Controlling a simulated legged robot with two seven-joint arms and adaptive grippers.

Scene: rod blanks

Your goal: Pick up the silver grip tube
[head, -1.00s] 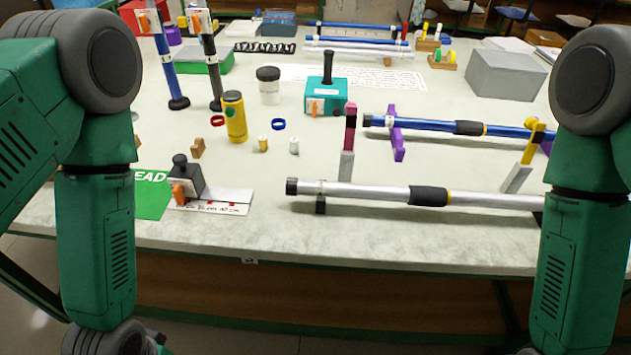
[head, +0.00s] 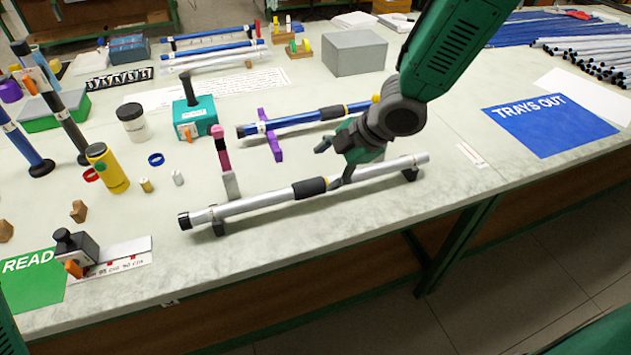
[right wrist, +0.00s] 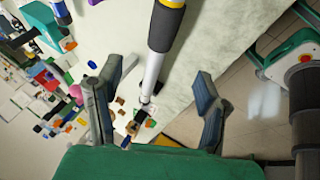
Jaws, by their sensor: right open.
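The silver grip tube (head: 250,203) lies along the front of the table on low dark supports, with a black sleeve (head: 310,187) near its middle. My right gripper (head: 331,165) is open at the tube, just right of the sleeve. In the right wrist view the silver tube (right wrist: 153,72) runs between the spread fingers of the right gripper (right wrist: 165,76), with the yellow band and black sleeve beyond. I cannot tell how far down the fingers reach, and no grip shows. My left gripper is out of view.
A blue tube (head: 290,120) lies behind on a purple support (head: 271,138). A pink-and-grey upright (head: 226,165) stands close behind the silver tube. A teal block (head: 194,117), yellow bottle (head: 107,168) and grey box (head: 355,53) stand farther off. A blue sheet (head: 548,125) lies right.

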